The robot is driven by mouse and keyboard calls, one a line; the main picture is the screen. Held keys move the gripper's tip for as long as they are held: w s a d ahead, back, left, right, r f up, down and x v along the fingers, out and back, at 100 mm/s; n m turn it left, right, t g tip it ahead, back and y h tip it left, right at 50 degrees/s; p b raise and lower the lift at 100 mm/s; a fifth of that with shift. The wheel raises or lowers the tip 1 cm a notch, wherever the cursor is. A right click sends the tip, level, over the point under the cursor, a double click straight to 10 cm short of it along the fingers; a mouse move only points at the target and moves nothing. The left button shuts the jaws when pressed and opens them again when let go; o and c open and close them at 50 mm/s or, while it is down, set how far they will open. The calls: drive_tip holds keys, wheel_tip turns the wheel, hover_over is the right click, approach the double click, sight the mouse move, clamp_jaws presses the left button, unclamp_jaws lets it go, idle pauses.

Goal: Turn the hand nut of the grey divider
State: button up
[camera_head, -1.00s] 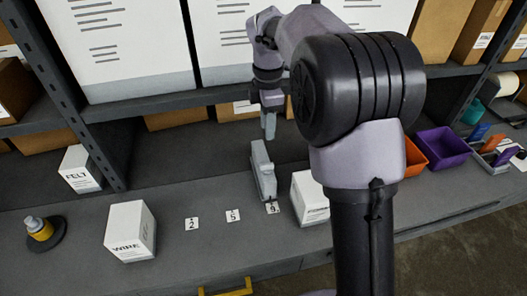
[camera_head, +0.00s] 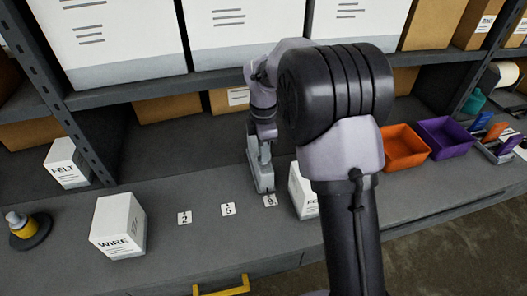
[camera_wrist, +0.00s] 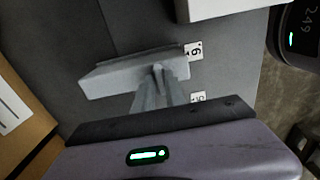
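The grey divider (camera_head: 265,183) stands upright on the worktop behind the number card 9 (camera_head: 270,200). My gripper (camera_head: 259,153) is down at its upper part, pointing downward. In the wrist view the divider (camera_wrist: 105,80) is a pale grey bar, and my gripper's two fingers (camera_wrist: 159,72) reach its side near the middle. The fingertips lie close together there. The hand nut cannot be made out; the fingers may hide it. Whether they grip or only stand against it cannot be told.
A white box (camera_head: 302,190) stands close right of the divider. The WIRE box (camera_head: 118,225), cards 2 (camera_head: 184,218) and 5 (camera_head: 228,209) lie left. Orange (camera_head: 403,147) and purple (camera_head: 444,137) bins stand right. A shelf edge (camera_head: 215,88) overhangs the worktop.

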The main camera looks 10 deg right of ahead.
clamp_jaws()
drive_tip(key=shift+m, duration=0.3)
drive_tip(key=m+p, duration=0.2)
drive_tip(key=shift+r+m, duration=0.15)
drive_tip(key=shift+m, duration=0.15)
drive_tip(key=m+p, duration=0.2)
drive_tip(key=m, duration=0.3)
drive_tip(key=shift+m, duration=0.3)
drive_tip(key=m, duration=0.4)
drive_tip(key=shift+p, duration=0.3)
drive_tip(key=shift+m, duration=2.5)
